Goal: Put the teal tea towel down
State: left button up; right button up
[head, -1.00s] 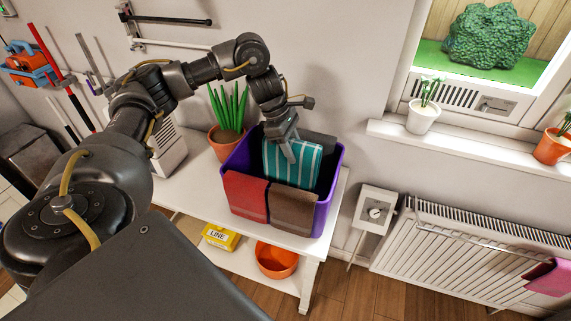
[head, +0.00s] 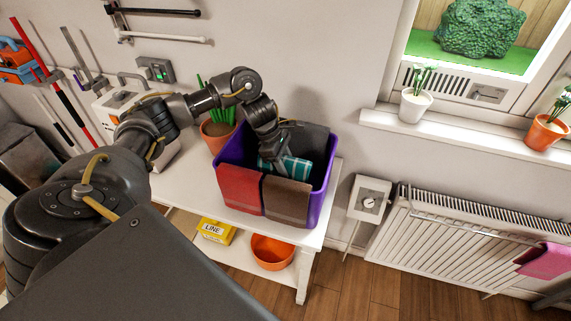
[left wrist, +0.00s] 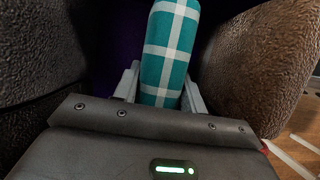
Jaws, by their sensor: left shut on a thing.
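The teal tea towel (head: 297,169), with white stripes, is low inside the purple bin (head: 321,207), partly hidden by the bin's front wall and the towels over it. My left gripper (head: 275,162) reaches down into the bin and is shut on the towel. In the left wrist view the towel (left wrist: 168,55) stands between the two fingers (left wrist: 160,92). I cannot tell whether it touches the bin's floor. My right gripper is not in view.
A red towel (head: 240,190) and a brown towel (head: 286,198) hang over the bin's front rim; a dark grey one (head: 306,137) hangs at the back. The bin stands on a white table (head: 190,178), beside a potted plant (head: 216,130). A radiator (head: 450,240) is at right.

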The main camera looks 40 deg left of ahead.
pick_arm(q)
jog(key=shift+s, duration=0.1)
jog(key=o, duration=1.2)
jog(key=shift+o, duration=0.2)
jog(key=shift+r, duration=0.1)
jog(key=shift+a+r, duration=0.15)
jog(key=shift+r, duration=0.2)
jog(key=p+v, duration=0.1)
jog(key=v, duration=1)
jog(key=shift+s, duration=0.1)
